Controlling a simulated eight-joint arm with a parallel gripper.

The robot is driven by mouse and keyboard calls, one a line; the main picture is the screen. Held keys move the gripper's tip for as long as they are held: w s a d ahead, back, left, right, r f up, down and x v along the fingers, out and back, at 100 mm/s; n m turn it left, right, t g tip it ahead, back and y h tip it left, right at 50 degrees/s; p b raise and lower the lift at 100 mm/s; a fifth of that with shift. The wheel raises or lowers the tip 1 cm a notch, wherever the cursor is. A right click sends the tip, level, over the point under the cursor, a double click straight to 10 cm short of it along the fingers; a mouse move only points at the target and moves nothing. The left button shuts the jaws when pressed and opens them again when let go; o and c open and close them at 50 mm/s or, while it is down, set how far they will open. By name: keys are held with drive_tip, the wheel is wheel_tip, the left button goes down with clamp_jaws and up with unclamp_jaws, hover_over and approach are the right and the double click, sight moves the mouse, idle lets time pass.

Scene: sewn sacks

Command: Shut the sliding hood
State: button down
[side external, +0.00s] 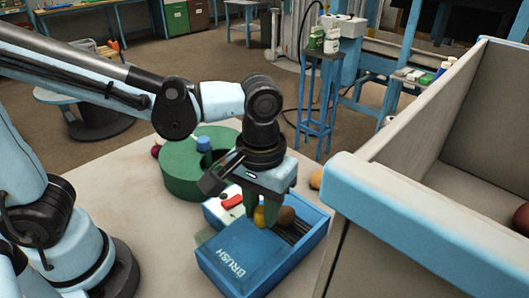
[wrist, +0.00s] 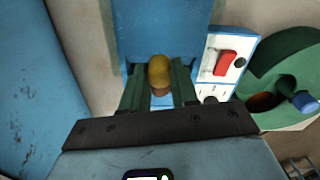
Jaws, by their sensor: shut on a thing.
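A blue box (side external: 311,237) stands on the table, with the sliding hood (side external: 243,258), a blue panel lettered BRUSH, over its near-left part. The right part is uncovered and shows a dark slotted inside. The hood also shows in the wrist view (wrist: 160,28). My gripper (side external: 258,208) is lowered at the hood's edge, its green fingers shut on a yellow rounded knob (wrist: 159,70). Whether the knob is fixed to the hood is hidden.
A white panel with a red switch (side external: 231,201) adjoins the box. Behind stands a green ring-shaped container (side external: 181,178) with a blue knob (side external: 204,144). A large grey bin with a blue rim (side external: 440,220) stands close on the right. The table's left part is fairly clear.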

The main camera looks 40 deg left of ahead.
drive_tip(key=w, duration=1.1)
drive_tip(key=shift+w, duration=0.1)
drive_tip(key=c, duration=0.8)
unclamp_jaws()
drive_tip(key=shift+c, duration=0.2)
drive_tip(key=shift+r, duration=0.1)
wheel_tip(320, 180, up, 12)
drive_tip(key=shift+a, duration=0.1)
drive_tip(key=s+a+f+m+t, duration=0.1)
drive_tip(key=s+a+f+t, duration=0.2)
drive_tip(key=a, duration=0.5)
drive_tip(key=s+a+f+m+t, duration=0.1)
drive_tip(key=s+a+f+t, duration=0.3)
drive_tip(key=s+a+f, duration=0.2)
drive_tip(key=shift+s+a+f+m, duration=0.15)
drive_tip(key=shift+a+f+m, duration=0.15)
drive_tip(key=shift+a, duration=0.85)
